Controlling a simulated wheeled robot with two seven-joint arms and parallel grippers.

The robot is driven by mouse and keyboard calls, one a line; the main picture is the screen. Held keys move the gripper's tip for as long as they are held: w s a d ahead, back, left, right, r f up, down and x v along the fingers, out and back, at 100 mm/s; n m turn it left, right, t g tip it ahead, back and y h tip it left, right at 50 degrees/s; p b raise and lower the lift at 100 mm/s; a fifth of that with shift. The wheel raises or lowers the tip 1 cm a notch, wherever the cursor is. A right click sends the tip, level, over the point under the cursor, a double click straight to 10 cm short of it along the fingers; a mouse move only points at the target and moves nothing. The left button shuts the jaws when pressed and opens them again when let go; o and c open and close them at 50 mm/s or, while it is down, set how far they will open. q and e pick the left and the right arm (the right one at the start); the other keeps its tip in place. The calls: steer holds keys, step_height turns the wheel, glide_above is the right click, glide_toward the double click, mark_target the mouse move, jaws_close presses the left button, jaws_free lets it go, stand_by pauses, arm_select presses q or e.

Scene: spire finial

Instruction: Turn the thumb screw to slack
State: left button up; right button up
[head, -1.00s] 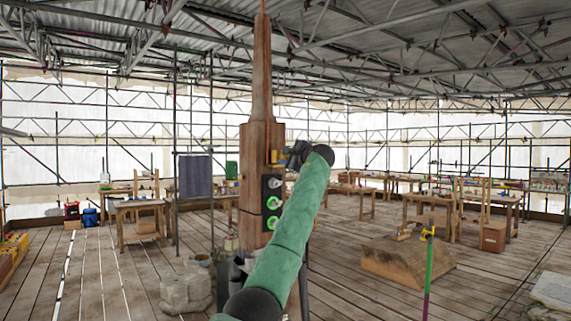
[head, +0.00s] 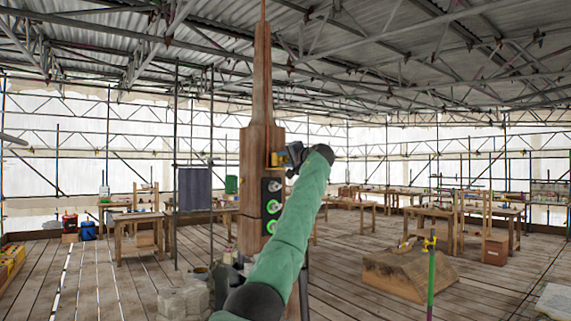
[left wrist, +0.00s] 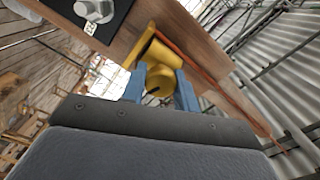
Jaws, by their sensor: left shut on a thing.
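The yellow thumb screw (left wrist: 158,80) sits on the wooden spire. My left gripper (left wrist: 160,90) is shut on it, one blue finger on each side of its round head. In the head view the left gripper (head: 286,158) meets the right side of the wooden spire (head: 258,145), just above a dark panel (head: 271,195). The yellow part beside the jaws (head: 275,159) is small there, and the gripper partly covers it. The thread of the screw is hidden. My right gripper is in neither view.
An orange-red strip (left wrist: 195,62) runs along the wood beside the screw. Workbenches (head: 140,219) and a wooden block (head: 408,272) stand well away.

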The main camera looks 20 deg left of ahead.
arm_select(q)
steer(key=n, duration=0.3)
steer(key=shift+f+n+b, duration=0.3)
steer(key=shift+n, duration=0.1)
steer(key=n, duration=0.3)
steer(key=shift+n, duration=0.3)
steer(key=n, duration=0.3)
steer(key=shift+n, duration=0.3)
steer(key=n, duration=0.4)
steer(key=shift+n, duration=0.3)
steer(key=n, duration=0.4)
steer(key=shift+r+n, duration=0.1)
steer(key=shift+n, duration=0.8)
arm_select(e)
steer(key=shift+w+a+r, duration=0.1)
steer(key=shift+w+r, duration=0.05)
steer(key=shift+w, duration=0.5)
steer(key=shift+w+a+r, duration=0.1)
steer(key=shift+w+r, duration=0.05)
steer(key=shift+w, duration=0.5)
arm_select(q)
steer(key=shift+n, duration=0.3)
steer(key=o, duration=1)
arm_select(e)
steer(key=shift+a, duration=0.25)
